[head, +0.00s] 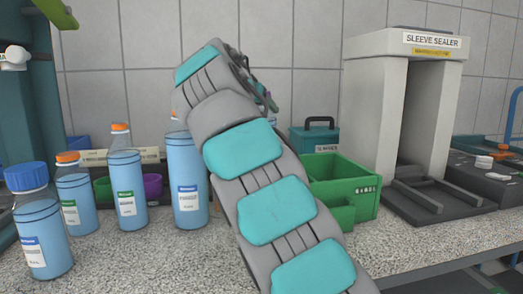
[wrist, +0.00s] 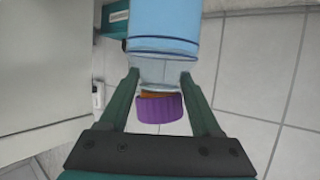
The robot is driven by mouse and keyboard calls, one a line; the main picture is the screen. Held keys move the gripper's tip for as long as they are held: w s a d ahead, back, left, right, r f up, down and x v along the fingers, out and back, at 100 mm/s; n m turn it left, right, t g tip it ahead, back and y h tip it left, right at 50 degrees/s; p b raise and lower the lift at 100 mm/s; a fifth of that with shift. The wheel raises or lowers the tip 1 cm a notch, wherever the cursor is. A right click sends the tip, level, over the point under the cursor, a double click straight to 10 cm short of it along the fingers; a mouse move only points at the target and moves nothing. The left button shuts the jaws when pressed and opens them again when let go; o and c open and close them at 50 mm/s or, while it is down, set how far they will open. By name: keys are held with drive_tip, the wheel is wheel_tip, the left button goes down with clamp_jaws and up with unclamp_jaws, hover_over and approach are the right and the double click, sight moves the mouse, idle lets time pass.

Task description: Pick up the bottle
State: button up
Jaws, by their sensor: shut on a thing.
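In the wrist view, my gripper (wrist: 160,78) is shut on a bottle (wrist: 163,33) with blue liquid, a clear neck and a purple cap (wrist: 160,107). One dark green finger stands on each side of the neck. The bottle's far end runs out of the top of the picture. In the head view, my arm hides most of my gripper and the held bottle. Other blue bottles stand upright on the bench at the left: one with a blue cap (head: 42,235), and orange-capped ones (head: 76,200) (head: 126,190) (head: 186,185).
A green bin (head: 345,185) and a teal case (head: 313,139) stand right of my arm. The white sleeve sealer (head: 375,110) stands farther right. Small green (head: 103,189) and purple (head: 152,186) containers sit behind the bottles. The speckled bench (head: 140,262) is clear at the front.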

clamp_jaws()
idle(0.6)
